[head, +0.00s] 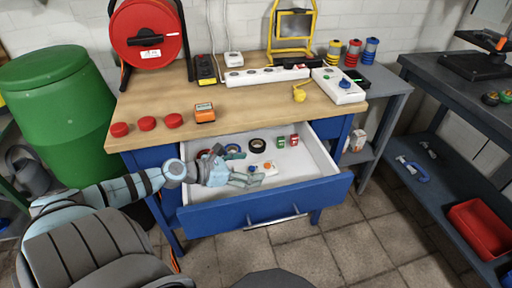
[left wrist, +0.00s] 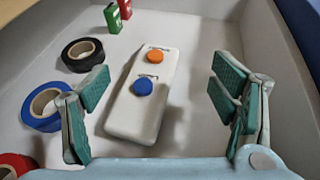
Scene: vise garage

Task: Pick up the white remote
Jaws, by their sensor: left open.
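The white remote (left wrist: 135,108) lies on the bottom of the open drawer. It has an orange button and a blue button on its face. It also shows in the head view (head: 268,168), partly hidden by my gripper. My left gripper (head: 252,180) reaches into the drawer from the left. In the left wrist view its two green-padded fingers (left wrist: 165,110) are spread wide, with the remote between and beyond them, nearer the left finger. The gripper is open and holds nothing. My right gripper is not in view.
The drawer (head: 262,210) also holds a black tape roll (left wrist: 82,52), a blue tape roll (left wrist: 44,106), a red roll (left wrist: 14,166), and small green and red items (left wrist: 118,14). Its walls bound the space. The workbench top (head: 240,105) is above and behind.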

